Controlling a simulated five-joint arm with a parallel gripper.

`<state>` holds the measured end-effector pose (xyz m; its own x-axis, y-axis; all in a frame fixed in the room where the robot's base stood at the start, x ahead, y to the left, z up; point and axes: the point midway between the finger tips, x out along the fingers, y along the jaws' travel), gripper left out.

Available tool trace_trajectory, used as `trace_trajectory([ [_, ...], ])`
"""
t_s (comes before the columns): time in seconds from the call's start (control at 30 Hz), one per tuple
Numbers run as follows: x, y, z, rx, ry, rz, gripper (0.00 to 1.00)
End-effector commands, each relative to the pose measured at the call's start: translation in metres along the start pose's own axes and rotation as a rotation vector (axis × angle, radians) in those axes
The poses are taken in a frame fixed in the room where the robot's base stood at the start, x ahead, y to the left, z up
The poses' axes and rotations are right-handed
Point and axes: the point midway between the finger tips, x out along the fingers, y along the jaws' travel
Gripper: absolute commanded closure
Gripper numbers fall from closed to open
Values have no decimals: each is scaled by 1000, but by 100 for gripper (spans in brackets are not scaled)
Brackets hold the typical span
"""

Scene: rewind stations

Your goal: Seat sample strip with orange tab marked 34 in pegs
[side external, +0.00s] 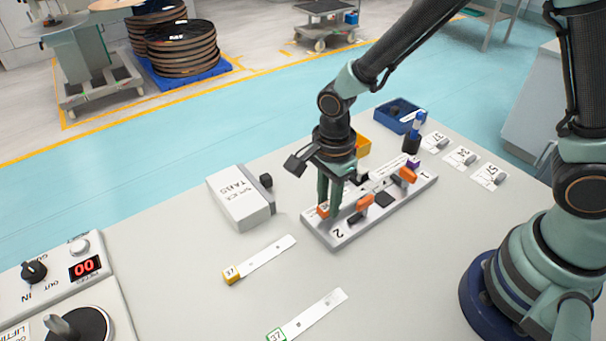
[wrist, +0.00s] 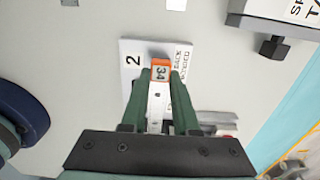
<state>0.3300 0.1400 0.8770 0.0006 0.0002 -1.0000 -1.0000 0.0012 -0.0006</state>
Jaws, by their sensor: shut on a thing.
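My gripper (side external: 329,206) is shut on the sample strip with the orange tab, over the end marked 2 of a pale station (side external: 348,234). In the wrist view the orange tab (wrist: 160,72) reads 34, and the white strip (wrist: 155,104) runs back between my fingers (wrist: 161,80). Another strip with a purple tab (side external: 413,162) lies along the station toward the end marked 1.
Orange levers (side external: 408,174) stand on the station. A strip with a yellow tab (side external: 231,276) and one with a green tab (side external: 277,335) lie on the table. A white splice tabs box (side external: 240,198) stands left. A blue bin (side external: 400,116) and a dark pen cup (side external: 411,143) stand behind.

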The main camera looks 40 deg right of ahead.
Motion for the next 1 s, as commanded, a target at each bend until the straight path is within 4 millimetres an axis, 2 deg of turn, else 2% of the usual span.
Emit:
trace_trajectory([
  [1.0,22,0,0,0,0,0,100],
])
